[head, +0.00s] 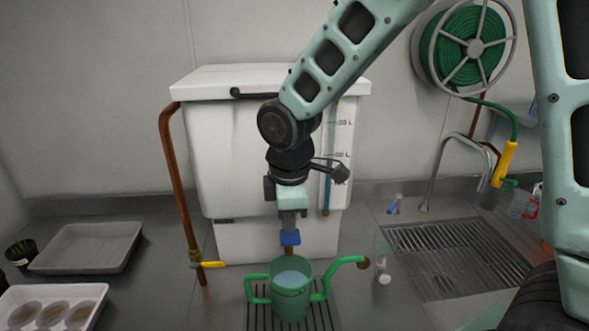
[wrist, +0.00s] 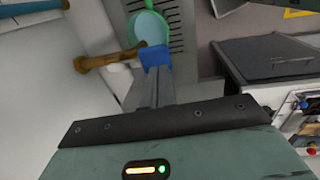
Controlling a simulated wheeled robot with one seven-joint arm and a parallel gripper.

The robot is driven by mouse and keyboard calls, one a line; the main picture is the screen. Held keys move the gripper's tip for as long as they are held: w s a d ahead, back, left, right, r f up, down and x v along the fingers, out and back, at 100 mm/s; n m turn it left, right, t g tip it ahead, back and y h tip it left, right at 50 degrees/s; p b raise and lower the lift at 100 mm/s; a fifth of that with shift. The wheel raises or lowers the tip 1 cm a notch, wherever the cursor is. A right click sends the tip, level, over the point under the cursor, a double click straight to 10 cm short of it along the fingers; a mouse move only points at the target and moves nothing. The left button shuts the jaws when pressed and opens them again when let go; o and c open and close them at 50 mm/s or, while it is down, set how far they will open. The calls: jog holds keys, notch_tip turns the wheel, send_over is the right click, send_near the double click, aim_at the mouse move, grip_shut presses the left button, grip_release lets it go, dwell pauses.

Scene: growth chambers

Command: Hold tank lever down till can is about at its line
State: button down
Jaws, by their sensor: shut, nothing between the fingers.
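The white tank (head: 260,150) stands against the back wall, with a marked level tube (head: 327,190) on its right front. A blue lever (head: 290,238) sits over a brass tap (wrist: 108,60); it also shows in the wrist view (wrist: 154,54). My gripper (head: 290,229) points down, fingers shut with nothing between them, and its tips are at the lever, apparently touching it from above. The green watering can (head: 291,303) stands upright under the tap on a slotted drain. Pale blue water shows inside the can in both views (wrist: 148,27). The can's line cannot be made out.
A copper pipe (head: 178,170) with a yellow handle (head: 212,264) runs left of the tank. A sink grate (head: 440,262) and faucet (head: 440,165) are at right, below a green hose reel (head: 470,45).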

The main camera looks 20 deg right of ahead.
notch_tip(320, 180, up, 11)
jog(key=b, duration=0.3)
jog(key=shift+s+a, duration=0.15)
jog(key=shift+s, duration=0.3)
jog(key=shift+f+b, duration=0.15)
jog(key=shift+b, duration=0.25)
